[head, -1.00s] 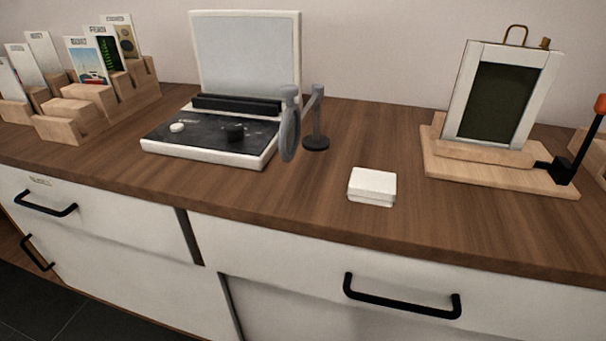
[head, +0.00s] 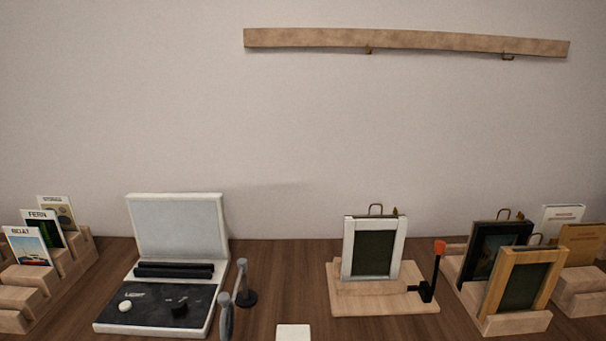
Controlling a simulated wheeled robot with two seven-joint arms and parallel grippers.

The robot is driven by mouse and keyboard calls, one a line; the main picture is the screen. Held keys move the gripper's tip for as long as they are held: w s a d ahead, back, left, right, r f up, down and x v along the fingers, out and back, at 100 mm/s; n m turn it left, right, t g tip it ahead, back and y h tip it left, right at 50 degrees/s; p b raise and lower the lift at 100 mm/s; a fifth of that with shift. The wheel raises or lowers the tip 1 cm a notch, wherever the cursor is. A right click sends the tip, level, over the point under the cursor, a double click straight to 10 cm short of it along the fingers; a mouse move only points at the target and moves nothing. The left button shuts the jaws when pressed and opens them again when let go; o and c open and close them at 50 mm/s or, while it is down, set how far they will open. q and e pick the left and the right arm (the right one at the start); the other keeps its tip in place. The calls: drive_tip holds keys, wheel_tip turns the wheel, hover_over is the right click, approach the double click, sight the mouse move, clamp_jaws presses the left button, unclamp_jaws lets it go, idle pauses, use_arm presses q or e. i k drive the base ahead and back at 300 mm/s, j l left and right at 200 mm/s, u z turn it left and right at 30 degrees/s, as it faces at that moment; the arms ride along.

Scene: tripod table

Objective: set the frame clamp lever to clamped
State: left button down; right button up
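The frame clamp lever (head: 437,265) is a black arm with an orange-red tip, standing nearly upright on the right side of a light wooden clamp base (head: 385,301). A white frame (head: 374,247) with a dark panel and a brass loop on top stands upright in that base. A black block sits at the lever's foot, with a short black piece reaching toward the frame. Whether this piece touches the frame is too small to tell. Neither of my grippers is in view.
A white light box with an open lid (head: 180,232) stands at left, beside a small grey stand (head: 245,297). Card racks (head: 48,280) are far left. Black (head: 495,250) and wooden (head: 523,279) frames stand right of the lever. A wooden rail (head: 400,40) with hooks hangs above.

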sight(439, 247)
drive_tip(key=i+j+z, duration=0.1)
drive_tip(key=j+z, duration=0.15)
drive_tip(key=j, duration=0.15)
drive_tip(key=i+j+z, duration=0.2)
drive_tip(key=j, duration=0.25)
drive_tip(key=j+z, duration=0.25)
drive_tip(key=j, duration=0.15)
